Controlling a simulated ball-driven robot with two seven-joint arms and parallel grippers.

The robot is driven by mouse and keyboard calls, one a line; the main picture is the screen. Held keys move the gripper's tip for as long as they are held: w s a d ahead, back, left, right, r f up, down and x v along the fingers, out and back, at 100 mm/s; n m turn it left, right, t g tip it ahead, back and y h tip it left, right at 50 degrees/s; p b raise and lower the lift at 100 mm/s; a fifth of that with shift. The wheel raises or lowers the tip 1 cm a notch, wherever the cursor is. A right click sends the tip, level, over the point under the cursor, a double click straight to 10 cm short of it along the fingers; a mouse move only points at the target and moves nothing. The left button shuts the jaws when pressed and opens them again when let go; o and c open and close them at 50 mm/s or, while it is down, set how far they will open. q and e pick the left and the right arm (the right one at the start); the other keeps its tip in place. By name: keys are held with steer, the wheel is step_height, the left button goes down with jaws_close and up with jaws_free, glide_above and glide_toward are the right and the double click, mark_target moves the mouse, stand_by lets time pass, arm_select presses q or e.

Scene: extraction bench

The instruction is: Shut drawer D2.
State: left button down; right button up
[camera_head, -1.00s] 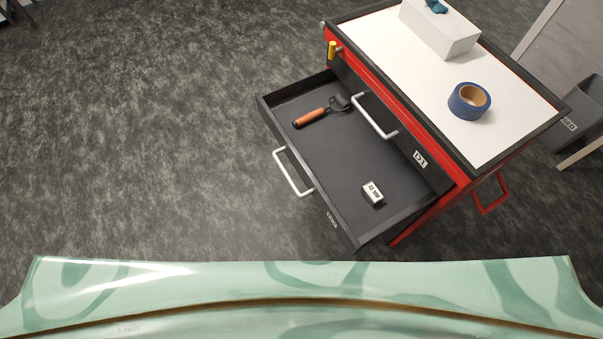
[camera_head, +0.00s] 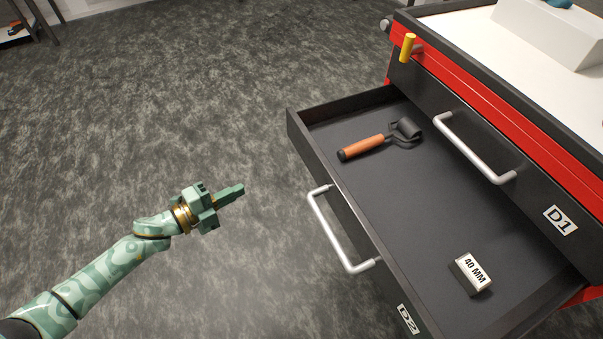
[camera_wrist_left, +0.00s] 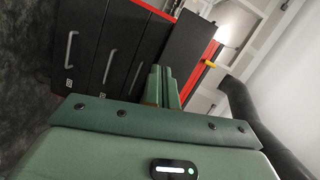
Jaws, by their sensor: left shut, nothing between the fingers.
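Drawer D2 (camera_head: 311,141) stands pulled out of the red and black cabinet in the head view, with a silver bar handle (camera_head: 336,232) and a D2 label on its front. Inside it lie a roller with an orange handle (camera_head: 365,147) and a small block marked 40 MM (camera_head: 472,273). My left gripper (camera_head: 238,190) is shut and empty, over the floor to the left of the drawer front and apart from it. In the left wrist view its shut fingers (camera_wrist_left: 163,84) show in front of the cabinet fronts. My right gripper is not in view.
Drawer D1 (camera_head: 532,190) above is shut, with its own bar handle (camera_head: 475,150). A yellow peg-like part (camera_head: 407,47) sticks out at the cabinet's upper corner. A white box (camera_head: 550,30) stands on the cabinet top. The floor (camera_head: 190,90) left of the drawer is clear.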

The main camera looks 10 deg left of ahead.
arm_select(q)
step_height(320, 180, up, 4)
steer(key=s+d+m+g+h, duration=0.1)
steer(key=d+m+h, duration=0.1)
steer(key=d+m, duration=0.1)
steer(key=m+h+b, duration=0.1)
steer(key=m+b, duration=0.1)
glide_toward(315, 168)
steer(key=shift+g, duration=0.4)
steer(key=x, duration=0.6)
steer(key=shift+w+a, duration=0.15)
steer(key=shift+w, duration=0.25)
steer(key=shift+w+d+r, duration=0.1)
steer(key=shift+d, duration=0.25)
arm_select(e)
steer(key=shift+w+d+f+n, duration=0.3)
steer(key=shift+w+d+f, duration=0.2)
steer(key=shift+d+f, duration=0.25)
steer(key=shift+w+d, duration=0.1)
